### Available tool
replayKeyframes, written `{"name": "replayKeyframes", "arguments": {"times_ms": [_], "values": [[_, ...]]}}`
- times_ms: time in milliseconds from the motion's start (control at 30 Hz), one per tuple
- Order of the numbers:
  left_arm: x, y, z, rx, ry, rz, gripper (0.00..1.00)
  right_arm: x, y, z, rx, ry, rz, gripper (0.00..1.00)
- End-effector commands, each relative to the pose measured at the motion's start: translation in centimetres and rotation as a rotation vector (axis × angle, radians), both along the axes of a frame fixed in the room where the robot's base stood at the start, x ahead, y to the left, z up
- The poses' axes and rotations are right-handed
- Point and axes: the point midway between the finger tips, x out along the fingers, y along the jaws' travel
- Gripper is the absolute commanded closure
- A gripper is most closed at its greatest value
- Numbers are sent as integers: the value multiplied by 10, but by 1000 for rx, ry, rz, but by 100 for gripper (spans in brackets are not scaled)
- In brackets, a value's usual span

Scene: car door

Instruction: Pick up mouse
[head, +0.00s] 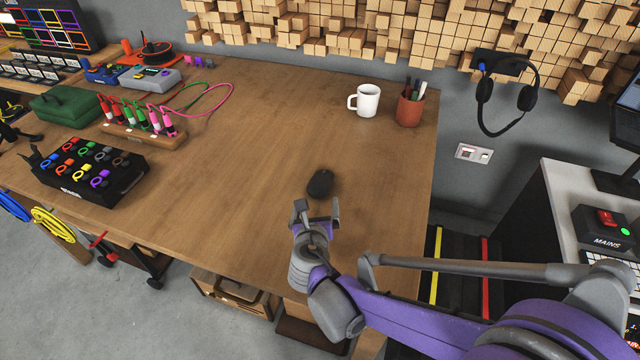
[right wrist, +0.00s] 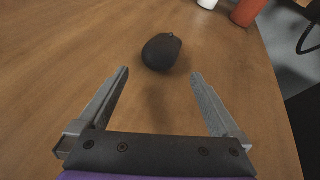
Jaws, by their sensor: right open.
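A black computer mouse (head: 320,183) lies on the wooden table (head: 255,150), toward its right side. My right gripper (head: 318,210) is just in front of the mouse, on the near side, with its fingers spread and nothing between them. In the right wrist view the mouse (right wrist: 161,52) lies a little beyond the two open fingertips (right wrist: 160,74), roughly centred between them and apart from them. My left gripper is not in view.
A white mug (head: 366,101) and a red-brown pen cup (head: 409,108) stand behind the mouse at the table's back right. A black box with coloured knobs (head: 88,170) and a cable rack (head: 145,134) stand at the left. The table around the mouse is clear.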

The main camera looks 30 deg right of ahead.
Motion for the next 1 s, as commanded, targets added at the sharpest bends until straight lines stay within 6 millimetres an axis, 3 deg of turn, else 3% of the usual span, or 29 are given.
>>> {"name": "replayKeyframes", "arguments": {"times_ms": [100,367,633,900,1000], "values": [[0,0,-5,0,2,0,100,14,-10,-7,2,-1,-3,0],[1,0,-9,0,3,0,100,27,-18,-11,4,-1,-3,0],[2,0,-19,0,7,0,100,58,-40,-22,5,0,-5,0],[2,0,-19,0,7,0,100,63,-42,-23,5,-1,-3,0],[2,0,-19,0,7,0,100,63,-42,-22,5,-1,-3,16]]}}
